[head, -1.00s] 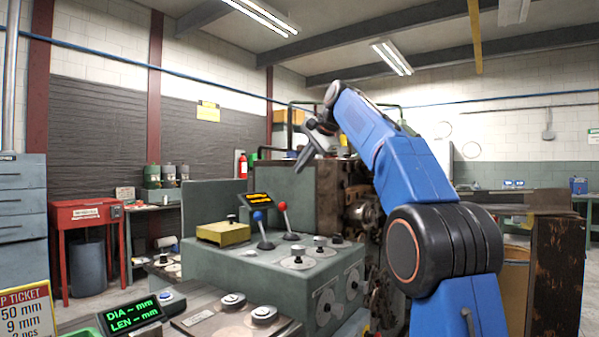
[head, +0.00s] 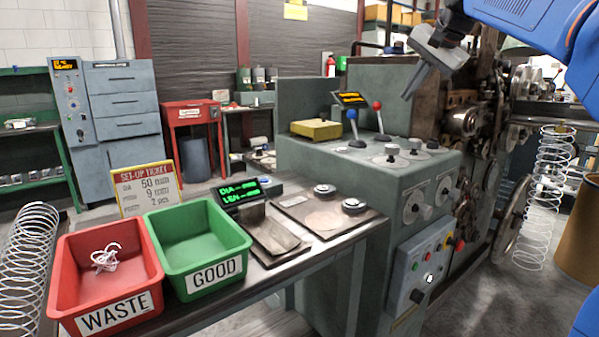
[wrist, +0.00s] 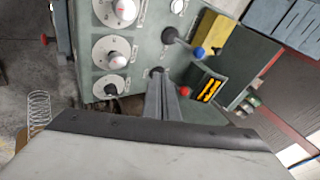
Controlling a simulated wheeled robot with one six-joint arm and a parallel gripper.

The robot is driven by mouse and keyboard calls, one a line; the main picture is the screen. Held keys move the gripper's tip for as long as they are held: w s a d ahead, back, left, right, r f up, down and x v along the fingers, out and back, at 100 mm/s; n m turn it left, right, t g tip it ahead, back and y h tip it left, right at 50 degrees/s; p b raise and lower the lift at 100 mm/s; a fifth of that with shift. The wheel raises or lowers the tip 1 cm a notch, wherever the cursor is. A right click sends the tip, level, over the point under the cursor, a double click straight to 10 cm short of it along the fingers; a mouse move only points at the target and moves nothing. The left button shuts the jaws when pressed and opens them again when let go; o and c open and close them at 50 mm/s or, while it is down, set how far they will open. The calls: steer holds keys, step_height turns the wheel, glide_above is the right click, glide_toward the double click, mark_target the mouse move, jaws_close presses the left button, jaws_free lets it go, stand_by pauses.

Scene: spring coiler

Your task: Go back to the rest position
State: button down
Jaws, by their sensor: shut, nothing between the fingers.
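My gripper (head: 413,85) is at the upper right of the head view, above the green-grey coiling machine (head: 312,165). It points down and to the left, apart from the machine's levers and dials. In the wrist view my gripper's fingers (wrist: 161,78) are together with nothing between them. My blue arm reaches in from the upper right of the head view. The lever with a blue knob (head: 352,114) and the lever with a red knob (head: 377,105) stand on the machine top. They also show in the wrist view.
A red WASTE bin (head: 62,254) with a tangled wire and an empty green GOOD bin (head: 160,237) sit on the front bench beside a gauge display (head: 241,191). Large wire coils stand at the far left (head: 22,262) and right (head: 548,190). A yellow box (head: 316,129) lies on the machine.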

steer(key=s+f+n+g+h, duration=0.2)
steer(key=s+f+n, duration=0.7)
steer(key=s+f, duration=3)
step_height(320, 180, down, 3)
steer(key=shift+s+d+f+g, duration=0.1)
steer(key=shift+s+d+g, duration=0.05)
steer(key=shift+s+g, duration=0.15)
